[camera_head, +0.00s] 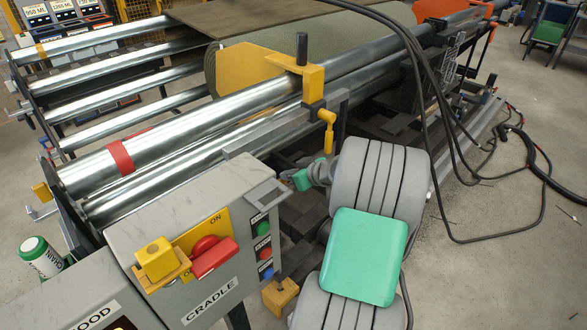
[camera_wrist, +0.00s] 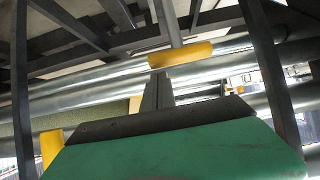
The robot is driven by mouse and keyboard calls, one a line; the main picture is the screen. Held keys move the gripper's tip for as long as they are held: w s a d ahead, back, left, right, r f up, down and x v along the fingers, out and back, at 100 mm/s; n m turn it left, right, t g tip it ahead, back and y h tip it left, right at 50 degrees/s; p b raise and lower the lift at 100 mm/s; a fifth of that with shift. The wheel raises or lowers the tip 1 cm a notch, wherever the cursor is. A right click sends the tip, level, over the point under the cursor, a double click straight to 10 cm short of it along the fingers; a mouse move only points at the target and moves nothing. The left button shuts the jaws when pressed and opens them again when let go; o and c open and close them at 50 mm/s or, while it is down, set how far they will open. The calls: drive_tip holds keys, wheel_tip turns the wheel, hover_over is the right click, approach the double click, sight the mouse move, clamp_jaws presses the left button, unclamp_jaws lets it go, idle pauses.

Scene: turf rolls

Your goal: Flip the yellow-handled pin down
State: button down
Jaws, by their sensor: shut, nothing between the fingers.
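The pin's yellow handle (camera_head: 327,128) hangs down from a bracket beside the yellow block on the steel rollers, in the middle of the head view. My gripper (camera_head: 290,174) is below and left of the handle, apart from it; my own arm partly hides it. In the wrist view the fingers (camera_wrist: 157,93) are shut together and empty, rising beyond my green gripper body. A yellow bar (camera_wrist: 180,55) on a grey rod lies just beyond the fingertips there; it looks like the handle, but I cannot tell for certain. Contact is not clear.
A grey CRADLE control box (camera_head: 200,240) with a red switch and buttons stands front left. Long steel rollers (camera_head: 190,130) cross the scene, with a green turf roll (camera_head: 350,50) behind. Black cables (camera_head: 440,130) hang at right.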

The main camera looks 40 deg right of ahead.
drive_tip(key=shift+w+f, duration=0.1)
drive_tip(key=shift+f, duration=0.3)
wheel_tip(320, 180, down, 7)
drive_tip(key=b, duration=0.6)
drive_tip(key=shift+r, duration=0.15)
drive_tip(key=shift+a, duration=0.1)
drive_tip(key=r+p, duration=0.1)
drive_tip(key=r, duration=0.1)
drive_tip(key=s+r+p, duration=0.1)
drive_tip(key=r, duration=0.2)
drive_tip(key=shift+s+r+p, duration=0.1)
drive_tip(key=shift+p, duration=0.2)
drive_tip(key=v, duration=0.9)
drive_tip(key=shift+s, duration=0.3)
